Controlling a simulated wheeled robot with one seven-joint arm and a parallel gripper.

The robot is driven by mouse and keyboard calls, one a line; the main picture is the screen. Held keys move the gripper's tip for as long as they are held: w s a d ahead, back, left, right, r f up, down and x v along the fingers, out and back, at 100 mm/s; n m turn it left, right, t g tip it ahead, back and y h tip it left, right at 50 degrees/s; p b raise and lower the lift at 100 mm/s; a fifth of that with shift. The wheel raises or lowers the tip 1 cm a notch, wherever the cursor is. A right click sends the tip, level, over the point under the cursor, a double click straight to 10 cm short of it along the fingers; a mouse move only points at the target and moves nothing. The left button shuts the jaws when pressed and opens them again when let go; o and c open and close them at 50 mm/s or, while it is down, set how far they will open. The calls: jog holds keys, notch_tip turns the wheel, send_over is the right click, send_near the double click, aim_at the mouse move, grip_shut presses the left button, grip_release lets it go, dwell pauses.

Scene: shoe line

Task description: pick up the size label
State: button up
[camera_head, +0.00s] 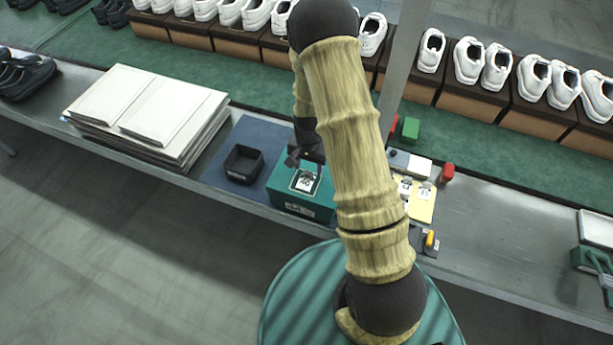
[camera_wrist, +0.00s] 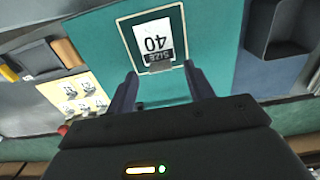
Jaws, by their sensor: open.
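A white size label (camera_wrist: 152,38) reading "SIZE 40" shows upside down in the wrist view. It has a dark band at its near edge and lies in a pale outlined frame on top of a green box (camera_wrist: 205,30). In the head view the label (camera_head: 305,181) is on the green box (camera_head: 302,203) at the bench's front. My gripper (camera_wrist: 160,72) is open, its fingers either side of the label's dark-banded edge. In the head view my gripper (camera_head: 300,160) is just behind and above the label. Whether the fingers touch it, I cannot tell.
A yellow board (camera_head: 423,205) with several small labels lies right of my arm. A black open tray (camera_head: 242,164) sits on a blue mat (camera_head: 228,138) to the left, beside stacked pale boards (camera_head: 150,110). White shoes on boxes line the back.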

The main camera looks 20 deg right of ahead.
aim_at(306, 180)
jog(key=shift+w+f, duration=0.1)
jog(key=shift+f, duration=1.15)
jog(key=c, duration=1)
